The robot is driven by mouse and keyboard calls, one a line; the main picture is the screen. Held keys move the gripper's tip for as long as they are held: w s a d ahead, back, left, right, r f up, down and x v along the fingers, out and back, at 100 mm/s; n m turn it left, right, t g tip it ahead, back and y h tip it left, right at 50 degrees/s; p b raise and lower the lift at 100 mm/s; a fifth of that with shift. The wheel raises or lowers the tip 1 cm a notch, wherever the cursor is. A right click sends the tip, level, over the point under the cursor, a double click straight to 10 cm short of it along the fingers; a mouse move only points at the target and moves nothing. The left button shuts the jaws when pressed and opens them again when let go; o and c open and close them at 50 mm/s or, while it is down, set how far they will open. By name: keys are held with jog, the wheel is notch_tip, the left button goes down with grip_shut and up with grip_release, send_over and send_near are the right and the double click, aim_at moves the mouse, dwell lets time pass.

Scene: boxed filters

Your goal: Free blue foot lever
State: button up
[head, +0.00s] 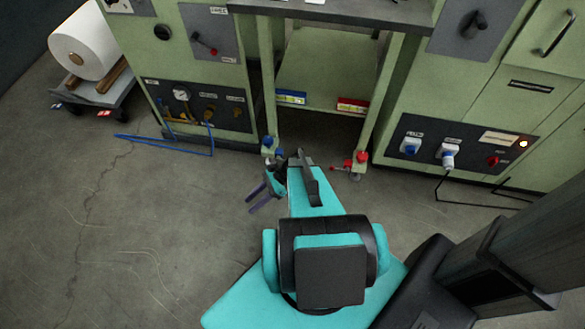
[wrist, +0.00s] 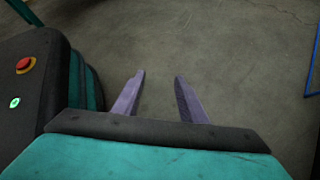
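The blue foot lever (head: 267,144) is low at the foot of the machine's left leg, under the blue label (head: 290,97) in the head view. Its blue parts show just above my wrist, and my arm hides some of its lower part. My gripper (head: 251,204) is in front of the lever and lower left of it, pointing left and down over the floor. Its two purple fingers are apart with nothing between them, as the wrist view (wrist: 159,78) also shows. The lever is not visible in the wrist view.
A red foot lever (head: 361,158) is at the right leg, under a red label (head: 352,105). A blue hose (head: 165,142) lies on the floor at the left. A paper roll (head: 88,45) rests on a cart. Green cabinets flank the bay. The floor (head: 130,230) at left is mostly clear.

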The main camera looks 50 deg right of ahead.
jog(key=w+d+f+m+t+b, duration=0.2)
jog(key=d+f+m+t+b, duration=0.3)
jog(key=d, duration=0.4)
jog(key=s+d+f+m+t+h+b, duration=0.2)
jog(key=d+f+m+t+b, duration=0.1)
jog(key=d, duration=0.6)
jog(key=s+d+f+m+t+h+b, duration=0.2)
jog(key=d+m+b, duration=0.4)
jog(key=d, duration=0.3)
jog(key=s+d+f+m+t+h+b, duration=0.2)
jog(key=d+f+m+t+b, duration=0.2)
jog(key=d, duration=0.4)
jog(key=shift+s+d+f+m+b, duration=0.4)
jog(key=shift+f+m+b, duration=0.25)
jog(key=shift+f+m, duration=0.1)
jog(key=shift+w, duration=0.15)
jog(key=shift+b+x, duration=2.3)
jog(key=shift+x, duration=4.5)
jog(key=shift+c, duration=0.4)
